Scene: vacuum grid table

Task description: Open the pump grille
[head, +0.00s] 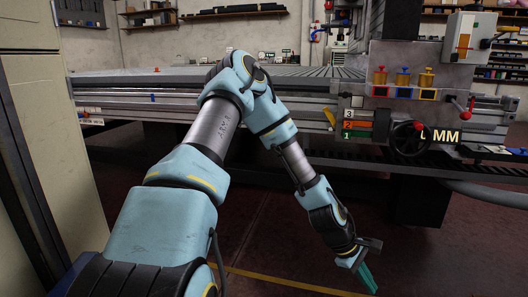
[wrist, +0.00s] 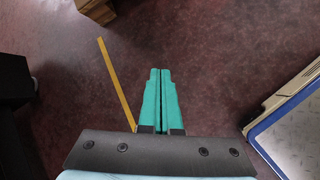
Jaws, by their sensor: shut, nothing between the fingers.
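I cannot make out a pump grille in either view. My gripper (head: 367,278) hangs low over the dark red floor, in front of the machine table, at the lower right of the head view. In the wrist view, my gripper (wrist: 161,74) shows two green fingers pressed together, shut with nothing between them. They point at bare floor and touch nothing. The long vacuum grid table (head: 310,72) stands behind my arm. The space under it is dark, and my arm hides part of its front.
A beige cabinet (head: 35,110) stands close at the left. A yellow line (head: 285,284) crosses the floor. Floor around my gripper is free.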

